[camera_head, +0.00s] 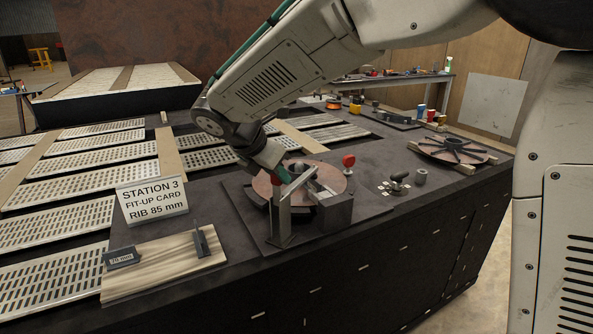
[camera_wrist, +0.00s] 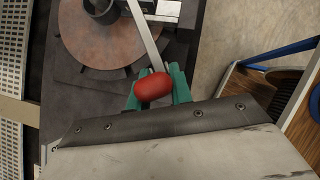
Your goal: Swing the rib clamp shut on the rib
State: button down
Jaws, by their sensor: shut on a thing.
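My gripper (camera_head: 275,162) reaches down to the near-left side of the fixture. In the wrist view its green fingers (camera_wrist: 158,92) are shut on a red knob (camera_wrist: 152,88). The knob is at the end of a pale steel bar (camera_wrist: 146,38), the rib clamp's arm, which also shows in the head view (camera_head: 298,184). The bar runs over the round brown reel flange (camera_head: 258,187). An upright grey post (camera_head: 283,222) and a grey block (camera_head: 335,213) stand at the flange's near side. I cannot tell where the rib meets the clamp.
A second red knob (camera_head: 349,160) stands up at the fixture's right. Small parts (camera_head: 398,183) and a spoked reel (camera_head: 453,149) are to the right.

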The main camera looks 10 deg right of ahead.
jog(key=shift+d, duration=0.1)
dwell(0.4)
jog(key=c, duration=1.3)
grip_release()
jog(key=shift+o, duration=0.2)
jog(key=shift+r, duration=0.1)
jog(key=v, duration=0.7)
jog(key=shift+r, duration=0.3)
